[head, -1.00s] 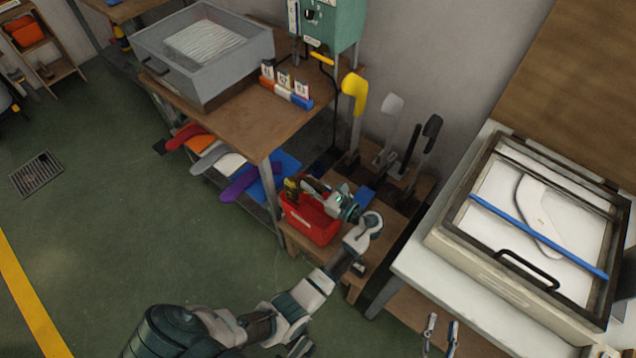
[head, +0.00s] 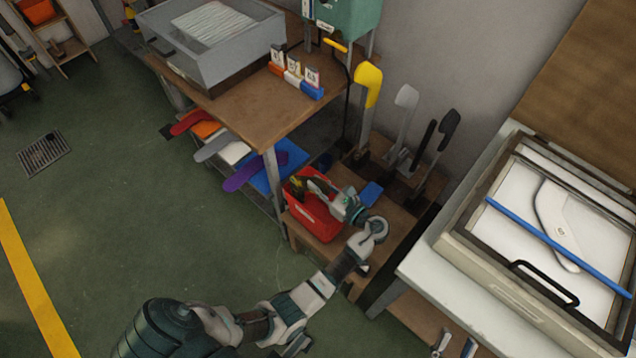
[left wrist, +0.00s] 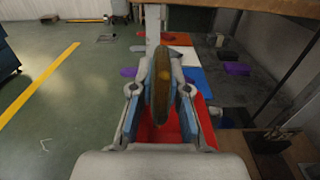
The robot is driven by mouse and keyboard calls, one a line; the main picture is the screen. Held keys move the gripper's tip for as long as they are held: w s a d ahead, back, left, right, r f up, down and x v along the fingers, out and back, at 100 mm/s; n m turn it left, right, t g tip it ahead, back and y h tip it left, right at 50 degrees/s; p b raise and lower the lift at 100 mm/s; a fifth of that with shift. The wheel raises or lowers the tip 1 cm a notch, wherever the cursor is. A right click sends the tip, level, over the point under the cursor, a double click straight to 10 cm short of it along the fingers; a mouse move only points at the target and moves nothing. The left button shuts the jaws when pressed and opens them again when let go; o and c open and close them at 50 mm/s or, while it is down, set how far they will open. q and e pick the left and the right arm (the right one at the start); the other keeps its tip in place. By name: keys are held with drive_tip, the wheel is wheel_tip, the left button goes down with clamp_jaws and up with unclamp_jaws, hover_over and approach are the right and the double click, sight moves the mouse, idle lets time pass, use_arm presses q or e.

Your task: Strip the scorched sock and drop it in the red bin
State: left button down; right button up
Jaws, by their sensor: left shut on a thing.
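The red bin (head: 316,224) stands on a low wooden shelf in the middle of the head view. My left gripper (head: 306,184) is over it. It is shut on a limp brown-yellow sock (left wrist: 162,80), seen between its fingers in the left wrist view. In the head view the sock is a small dark and yellow patch (head: 297,184) above the bin. Red bin walls (left wrist: 165,125) show below the fingers in the left wrist view. My right gripper (head: 455,345) shows only as two separate fingertips at the bottom edge.
Yellow (head: 368,84), grey (head: 405,100) and black (head: 448,130) boarding forms stand upright behind the bin. Coloured socks (head: 240,165) lie on the shelf to the left, under a wooden bench (head: 225,95). A framed press (head: 560,220) is at the right.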

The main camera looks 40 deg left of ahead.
use_arm(q)
drive_tip(key=shift+d+r, duration=0.15)
drive_tip(key=shift+d, duration=0.2)
drive_tip(key=c, duration=1.3)
unclamp_jaws()
drive_tip(key=shift+d+r, duration=0.1)
drive_tip(key=shift+d, duration=0.2)
drive_tip(key=shift+c, duration=0.2)
drive_tip(key=shift+o, duration=1.3)
drive_tip(key=shift+d, duration=0.15)
drive_tip(key=shift+a, duration=0.4)
drive_tip(key=r, duration=0.2)
drive_tip(key=shift+a+r, duration=0.25)
drive_tip(key=shift+r, duration=0.1)
wheel_tip(320, 180, up, 7)
hover_over(317, 178)
drive_tip(key=d, duration=0.1)
use_arm(e)
drive_tip(key=shift+w+d+f, duration=0.1)
drive_tip(key=shift+w+d, duration=0.05)
drive_tip(key=shift+d, duration=0.1)
use_arm(q)
drive_tip(key=shift+d, duration=0.15)
use_arm(e)
drive_tip(key=shift+d, duration=0.1)
